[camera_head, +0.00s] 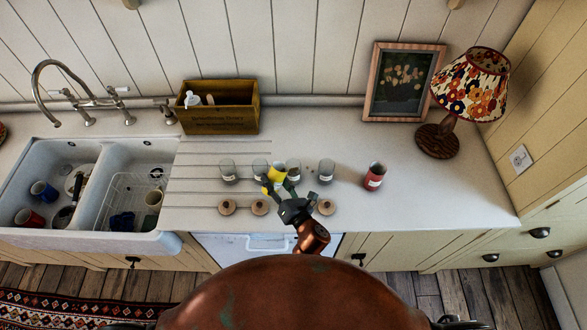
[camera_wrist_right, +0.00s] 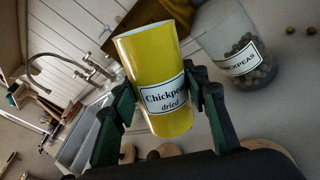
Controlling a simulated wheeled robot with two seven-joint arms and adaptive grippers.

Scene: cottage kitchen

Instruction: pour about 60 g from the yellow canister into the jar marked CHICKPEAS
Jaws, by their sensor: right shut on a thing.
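The yellow canister (camera_wrist_right: 155,75), labelled "Chickpeas dried", is between the fingers of my right gripper (camera_wrist_right: 160,108), which is shut on it. In the head view the canister (camera_head: 276,174) is among the glass jars, partly hidden, with my right gripper (camera_head: 280,190) in front. The clear jar marked CHICKPEAS (camera_wrist_right: 220,42) stands right beside the canister in the wrist view, with chickpeas in its lower part. The canister's rim is near the jar's rim; no falling stream shows. The canister's exact tilt is hard to tell. My left gripper is not in view.
Other glass jars (camera_head: 229,171) (camera_head: 326,171) stand in the row, with wooden lids (camera_head: 259,207) in front. Loose chickpeas (camera_wrist_right: 290,88) lie on the counter by the marked jar.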

